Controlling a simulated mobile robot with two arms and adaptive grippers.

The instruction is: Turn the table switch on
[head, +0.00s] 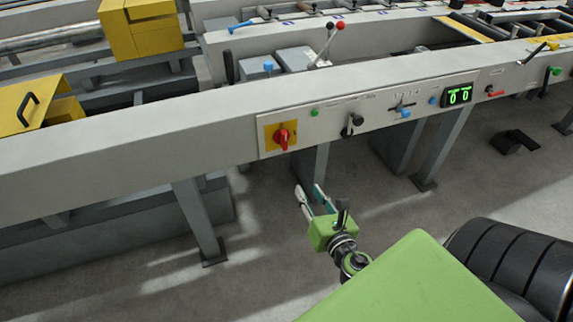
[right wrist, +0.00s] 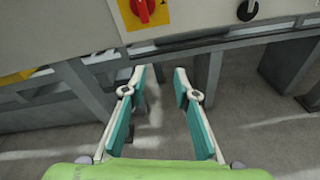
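The table switch is a red rotary knob (head: 283,135) on a yellow square plate (head: 269,128) at the left end of the panel on the runout table (head: 190,118). In the right wrist view the red knob (right wrist: 144,8) is at the top, partly cut off by the frame edge. My right gripper (head: 309,190) is below the panel, lower right of the knob and apart from it. In the right wrist view its two teal-padded fingers (right wrist: 160,80) are spread with nothing between them. My left gripper is not in view.
The panel (head: 350,118) also carries a green button (head: 315,113), a black lever knob (head: 355,120), blue knobs and a green digital display (head: 457,95). Table legs (head: 198,222) stand below.

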